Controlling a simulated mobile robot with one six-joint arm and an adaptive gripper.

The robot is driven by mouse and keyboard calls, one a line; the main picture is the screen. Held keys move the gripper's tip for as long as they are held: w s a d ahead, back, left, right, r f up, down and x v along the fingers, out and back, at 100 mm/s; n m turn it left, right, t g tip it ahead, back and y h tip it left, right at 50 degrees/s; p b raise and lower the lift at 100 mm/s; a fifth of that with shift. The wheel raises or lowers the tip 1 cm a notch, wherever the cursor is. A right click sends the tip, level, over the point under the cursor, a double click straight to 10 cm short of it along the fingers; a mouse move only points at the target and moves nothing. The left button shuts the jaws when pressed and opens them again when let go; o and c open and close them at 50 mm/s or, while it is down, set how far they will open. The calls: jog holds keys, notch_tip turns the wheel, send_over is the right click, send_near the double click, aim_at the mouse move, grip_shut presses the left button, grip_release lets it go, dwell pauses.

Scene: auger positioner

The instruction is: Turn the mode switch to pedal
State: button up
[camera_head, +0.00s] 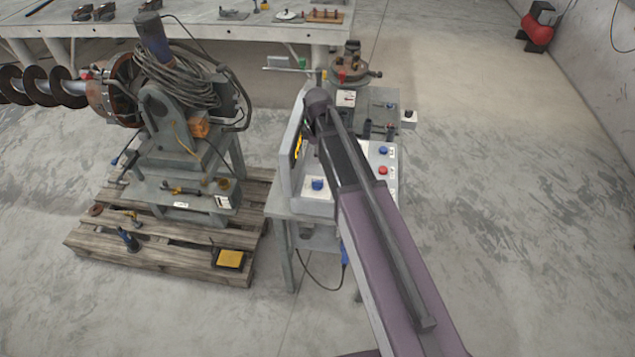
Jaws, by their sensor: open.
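A grey control box (390,161) stands on a metal stand, with a blue knob or button (383,151) and a red one (383,170) on its right part. Another blue knob (317,185) sits on a pale panel at its left part. I cannot tell which of these is the mode switch, and labels are too small to read. My arm crosses in front of the box and hides its middle. My gripper does not show; the arm's upper end is near the upright panel (291,150). A yellow-topped foot pedal (230,258) lies on the pallet.
The auger positioner (185,140) with coiled cable stands on a wooden pallet (165,252) at left. A round chuck-like device (350,75) is behind the box. A long workbench (270,30) runs along the back. The floor at right is clear, with a red compressor (537,30) far off.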

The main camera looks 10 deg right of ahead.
aim_at(317, 181)
jog(key=shift+f+b, duration=6.15)
jog(key=shift+f, duration=0.25)
grip_shut()
